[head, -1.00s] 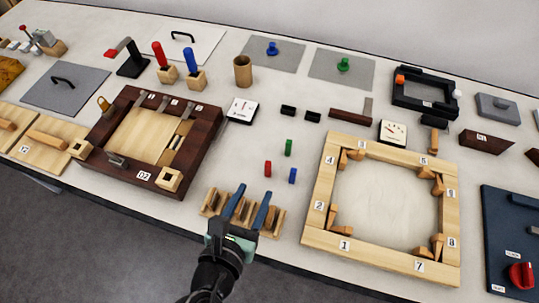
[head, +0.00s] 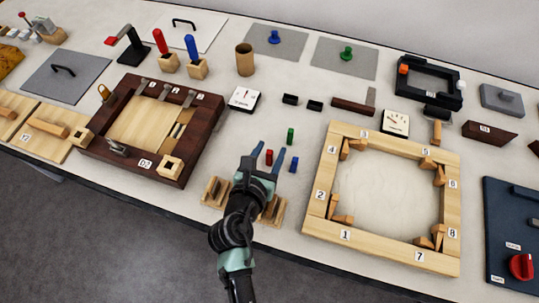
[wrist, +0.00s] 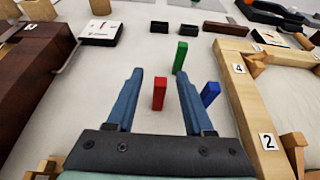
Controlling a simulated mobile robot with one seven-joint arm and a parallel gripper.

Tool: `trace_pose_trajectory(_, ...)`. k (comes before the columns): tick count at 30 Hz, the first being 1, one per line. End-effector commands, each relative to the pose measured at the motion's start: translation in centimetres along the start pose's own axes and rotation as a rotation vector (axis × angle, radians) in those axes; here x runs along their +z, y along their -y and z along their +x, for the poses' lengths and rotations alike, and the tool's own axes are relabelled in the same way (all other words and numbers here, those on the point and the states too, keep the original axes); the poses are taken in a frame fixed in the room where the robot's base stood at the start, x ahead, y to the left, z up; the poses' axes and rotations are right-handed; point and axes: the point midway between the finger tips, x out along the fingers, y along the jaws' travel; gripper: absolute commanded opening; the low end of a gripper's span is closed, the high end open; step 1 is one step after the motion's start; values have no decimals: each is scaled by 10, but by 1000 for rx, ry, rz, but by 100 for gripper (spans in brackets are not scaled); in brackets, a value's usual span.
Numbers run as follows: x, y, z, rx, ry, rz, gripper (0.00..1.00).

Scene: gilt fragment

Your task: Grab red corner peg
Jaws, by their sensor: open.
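The red corner peg (head: 269,157) is a small upright red block on the white table; in the wrist view the red peg (wrist: 159,94) stands between my two blue fingers, toward their tips. My gripper (head: 268,157) is open, with one finger on each side of the red peg and a gap on both sides. A green peg (wrist: 180,57) stands just beyond it. A blue peg (wrist: 210,94) stands just outside the right finger. In the head view the green peg (head: 290,136) and blue peg (head: 294,165) stand close to the red one.
A numbered light wooden frame (head: 346,236) lies to the right and a dark wooden frame (head: 195,152) to the left. A slotted wooden rack (head: 215,193) sits under my arm. Small black blocks (head: 290,99) and a dial box (head: 244,99) lie beyond the pegs.

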Motion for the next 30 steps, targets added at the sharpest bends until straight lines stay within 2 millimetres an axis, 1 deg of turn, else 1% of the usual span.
trace_pose_trajectory(5,0,0,0,0,0,0,52)
trace_pose_trajectory(6,0,0,0,0,0,0,45)
trace_pose_trajectory(11,0,0,0,0,0,1,16)
trace_pose_trajectory(12,0,0,0,0,0,1,9)
trace_pose_trajectory(14,0,0,0,0,0,1,0)
trace_pose_trajectory(26,1,0,-1,0,0,1,0)
trace_pose_trajectory(30,14,0,-6,0,2,3,0)
